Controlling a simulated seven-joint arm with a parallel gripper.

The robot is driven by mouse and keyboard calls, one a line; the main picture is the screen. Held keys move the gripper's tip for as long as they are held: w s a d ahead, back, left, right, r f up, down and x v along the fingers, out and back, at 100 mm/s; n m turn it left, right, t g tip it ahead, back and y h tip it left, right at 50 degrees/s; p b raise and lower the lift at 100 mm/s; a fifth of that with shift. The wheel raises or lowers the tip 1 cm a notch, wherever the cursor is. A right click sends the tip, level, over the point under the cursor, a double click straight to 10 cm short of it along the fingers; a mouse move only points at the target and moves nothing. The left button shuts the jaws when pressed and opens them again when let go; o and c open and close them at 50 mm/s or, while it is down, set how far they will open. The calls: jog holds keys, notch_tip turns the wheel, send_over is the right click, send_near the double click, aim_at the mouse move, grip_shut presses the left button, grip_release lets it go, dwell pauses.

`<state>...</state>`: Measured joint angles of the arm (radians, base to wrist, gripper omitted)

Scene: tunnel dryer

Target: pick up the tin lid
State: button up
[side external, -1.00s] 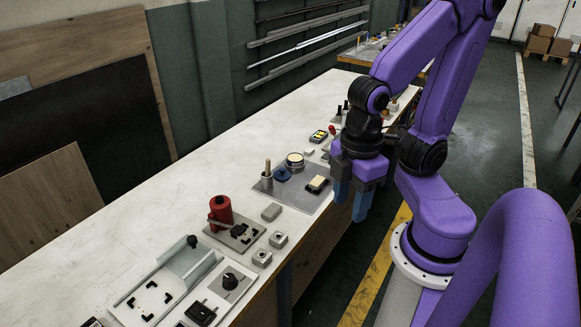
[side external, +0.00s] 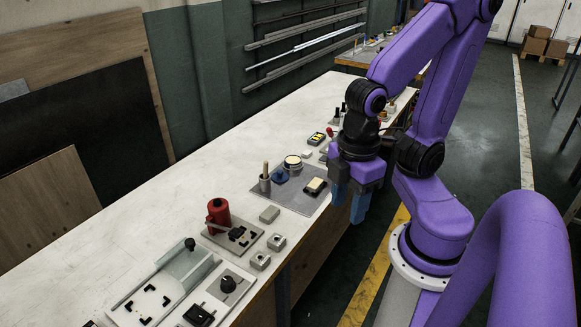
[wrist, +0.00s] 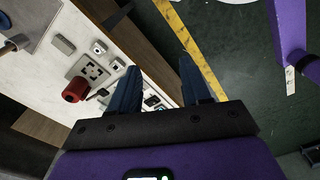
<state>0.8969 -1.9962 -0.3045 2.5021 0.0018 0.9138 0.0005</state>
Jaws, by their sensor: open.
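A round, shallow tin with a pale top and a dark rim (side external: 293,161) stands on the grey mat (side external: 293,201) on the bench; its pale top looks like the tin lid, but it is too small to be sure. My gripper (side external: 349,203) is open and empty, fingers pointing down, to the right of the mat near the bench's front edge. In the wrist view the open fingers (wrist: 158,68) have nothing between them. I cannot make out the tin in that view.
On the mat are a cup with a wooden stick (side external: 265,178), a blue item (side external: 281,176) and a cream-topped block (side external: 316,185). A red cylinder (side external: 219,212) and small metal blocks (side external: 276,240) stand nearer the camera. The bench's back strip is clear.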

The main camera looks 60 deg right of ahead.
dwell(0.3)
jog(key=o, duration=0.9)
